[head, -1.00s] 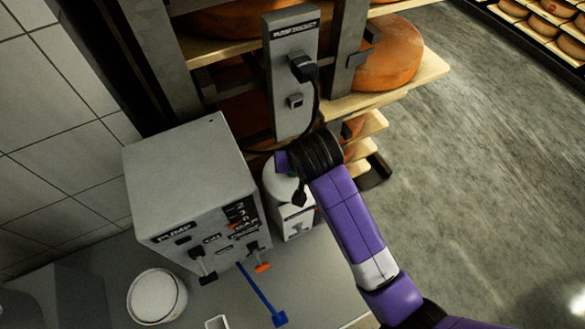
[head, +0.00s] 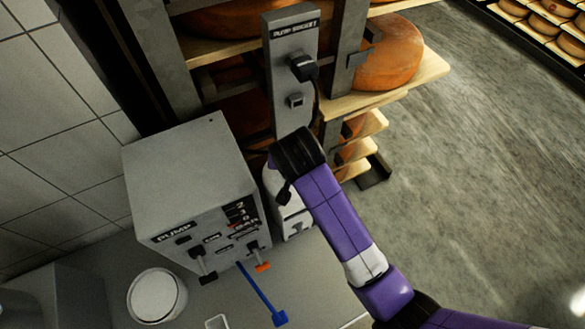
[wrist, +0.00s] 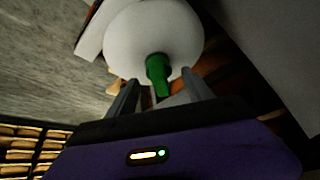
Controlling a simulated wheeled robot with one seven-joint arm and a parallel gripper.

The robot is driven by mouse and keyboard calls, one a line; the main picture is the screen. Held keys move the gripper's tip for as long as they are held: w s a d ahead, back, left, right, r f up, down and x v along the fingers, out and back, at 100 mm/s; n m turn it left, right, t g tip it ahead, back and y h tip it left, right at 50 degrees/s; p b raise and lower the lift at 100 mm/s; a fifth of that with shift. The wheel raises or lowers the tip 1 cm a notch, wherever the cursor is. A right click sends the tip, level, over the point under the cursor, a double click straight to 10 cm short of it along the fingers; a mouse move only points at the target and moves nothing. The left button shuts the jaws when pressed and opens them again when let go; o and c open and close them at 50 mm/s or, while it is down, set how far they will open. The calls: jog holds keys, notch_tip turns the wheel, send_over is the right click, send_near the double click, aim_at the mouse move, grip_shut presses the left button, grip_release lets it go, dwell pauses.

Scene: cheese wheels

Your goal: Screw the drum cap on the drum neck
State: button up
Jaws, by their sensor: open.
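The white drum (head: 270,182) stands behind the pump box, mostly hidden by my arm in the head view. Its rounded white top also shows in the wrist view (wrist: 130,38). A green piece, apparently the drum cap (wrist: 157,72), is at the drum's top in the wrist view; the neck cannot be made out separately. My gripper (wrist: 160,80) is open, with one finger on each side of the green piece and visible gaps between. How far the cap is seated is not visible. In the head view, my wrist hides the cap and fingers.
The grey pump box (head: 185,175) with switches stands left of the drum. A pump socket panel (head: 292,75) with a black plug and cable rises behind. Shelves hold orange cheese wheels (head: 390,52). A blue tool (head: 262,294) and a white tub (head: 157,296) are in front.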

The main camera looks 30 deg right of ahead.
jog(key=b+v, duration=0.1)
jog(key=v, duration=0.7)
jog(key=shift+f, duration=0.1)
